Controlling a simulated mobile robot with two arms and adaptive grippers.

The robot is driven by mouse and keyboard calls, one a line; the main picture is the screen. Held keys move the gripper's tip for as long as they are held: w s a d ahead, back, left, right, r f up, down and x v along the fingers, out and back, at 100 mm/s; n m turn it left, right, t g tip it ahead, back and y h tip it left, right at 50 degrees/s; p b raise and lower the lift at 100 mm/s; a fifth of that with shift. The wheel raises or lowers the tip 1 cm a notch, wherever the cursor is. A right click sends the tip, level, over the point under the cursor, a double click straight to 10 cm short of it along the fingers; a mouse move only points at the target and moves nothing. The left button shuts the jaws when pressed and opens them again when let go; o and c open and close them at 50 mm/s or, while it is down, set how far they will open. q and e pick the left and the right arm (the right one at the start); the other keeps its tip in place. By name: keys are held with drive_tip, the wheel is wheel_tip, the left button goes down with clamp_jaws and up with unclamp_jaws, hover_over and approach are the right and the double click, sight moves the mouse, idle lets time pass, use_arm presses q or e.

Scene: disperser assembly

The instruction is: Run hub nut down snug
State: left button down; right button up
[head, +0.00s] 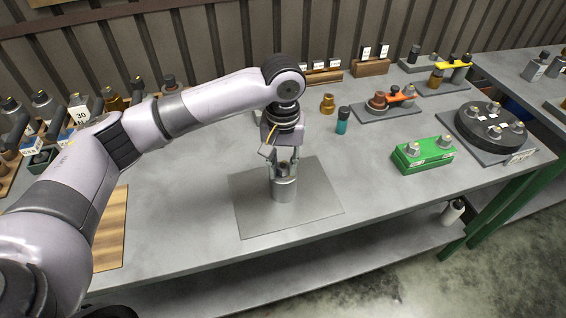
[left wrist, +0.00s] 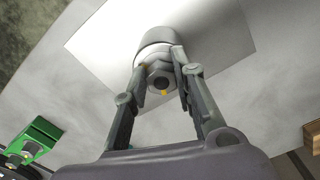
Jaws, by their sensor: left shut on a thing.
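A grey metal cylinder, the hub (head: 284,190), stands upright on a square grey plate (head: 248,215) in the middle of the bench. In the left wrist view the hub (left wrist: 153,36) shows beyond my fingers. A hexagonal nut (left wrist: 160,78) with a dark centre and a small yellow mark sits at the hub's top end. My left gripper (head: 284,162) points down over the hub. In the wrist view the left gripper's fingers (left wrist: 162,82) are shut on the nut from both sides. Whether the nut touches the hub face is hard to tell. My right gripper is not in view.
A brass fitting (head: 327,104) and a teal bottle (head: 342,120) stand behind the plate. A green block (head: 424,155) and a black round tray (head: 490,126) are at the right. A wooden board (head: 112,232) lies at the left. Bench around the plate is clear.

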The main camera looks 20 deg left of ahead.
use_arm(q)
drive_tip(key=shift+r, duration=0.1)
drive_tip(key=shift+p, duration=0.35)
drive_tip(key=m+p, duration=0.4)
drive_tip(key=p, duration=0.1)
drive_tip(key=m+p, duration=0.3)
drive_tip(key=p, duration=0.3)
drive_tip(key=shift+a+r+m, duration=0.15)
drive_tip(key=shift+a+m, duration=0.05)
drive_tip(key=shift+m, duration=0.2)
drive_tip(key=shift+m+p, duration=1.1)
drive_tip(key=shift+m, duration=0.4)
drive_tip(key=shift+f, duration=0.2)
drive_tip(key=c, duration=1.3)
unclamp_jaws()
drive_tip(key=shift+a, duration=0.1)
